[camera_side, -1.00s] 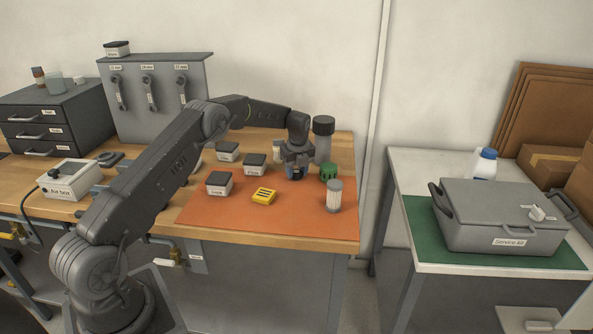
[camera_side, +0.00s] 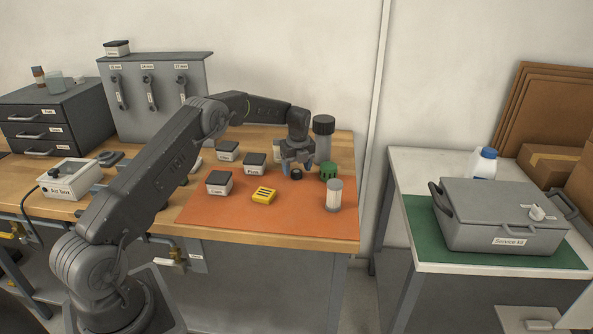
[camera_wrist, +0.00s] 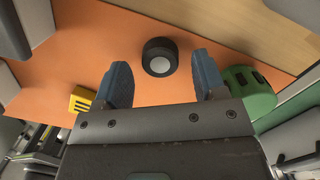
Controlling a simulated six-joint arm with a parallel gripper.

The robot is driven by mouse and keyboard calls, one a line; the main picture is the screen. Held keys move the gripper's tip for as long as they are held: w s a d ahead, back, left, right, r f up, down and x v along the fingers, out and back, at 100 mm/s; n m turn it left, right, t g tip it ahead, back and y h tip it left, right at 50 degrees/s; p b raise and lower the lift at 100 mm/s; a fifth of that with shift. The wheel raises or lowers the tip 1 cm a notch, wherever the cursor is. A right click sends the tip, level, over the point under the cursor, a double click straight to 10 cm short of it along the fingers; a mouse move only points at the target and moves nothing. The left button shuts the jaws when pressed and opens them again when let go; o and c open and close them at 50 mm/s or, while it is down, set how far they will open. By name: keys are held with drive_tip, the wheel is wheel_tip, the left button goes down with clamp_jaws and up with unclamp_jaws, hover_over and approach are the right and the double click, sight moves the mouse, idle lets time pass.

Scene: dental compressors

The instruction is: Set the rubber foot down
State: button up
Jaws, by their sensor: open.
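The rubber foot (camera_side: 296,174) is a small black cylinder on the orange mat (camera_side: 300,208). In the wrist view the rubber foot (camera_wrist: 160,57) shows a pale round centre and lies just beyond and between the fingertips. My gripper (camera_side: 297,163) is above and just behind it in the side view. In the wrist view my gripper (camera_wrist: 164,84) has its two blue-grey fingers spread wide, with nothing between them. The foot appears apart from both fingers.
A green knobbed part (camera_side: 328,172) stands close on the right, with a white ribbed cylinder (camera_side: 334,195) nearer the front. A yellow block (camera_side: 263,196) and several small labelled boxes (camera_side: 255,162) lie to the left. A tall grey cylinder (camera_side: 323,130) stands behind. The mat's front is clear.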

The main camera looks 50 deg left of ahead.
sight(298, 174)
wheel_tip(298, 174, up, 11)
drive_tip(key=d, duration=0.2)
drive_tip(key=s+d+r+n+t, duration=0.3)
drive_tip(key=s+d+r+n, duration=0.7)
drive_tip(key=s+d+r, duration=0.45)
drive_tip(key=s+d+f+n, duration=0.1)
drive_tip(key=s+d+n, duration=0.2)
drive_tip(key=s, duration=0.4)
drive_tip(key=s+d+f+n+t+h, duration=0.1)
drive_tip(key=s+d+n, duration=0.2)
drive_tip(key=s, duration=0.5)
drive_tip(key=s+d+f+n+t, duration=0.1)
drive_tip(key=s+d+n, duration=0.2)
drive_tip(key=s+n, duration=0.2)
drive_tip(key=s, duration=0.2)
drive_tip(key=shift+s+d+f, duration=0.3)
drive_tip(key=shift+d+f, duration=0.05)
drive_tip(key=shift+f, duration=0.05)
drive_tip(key=shift+o, duration=0.4)
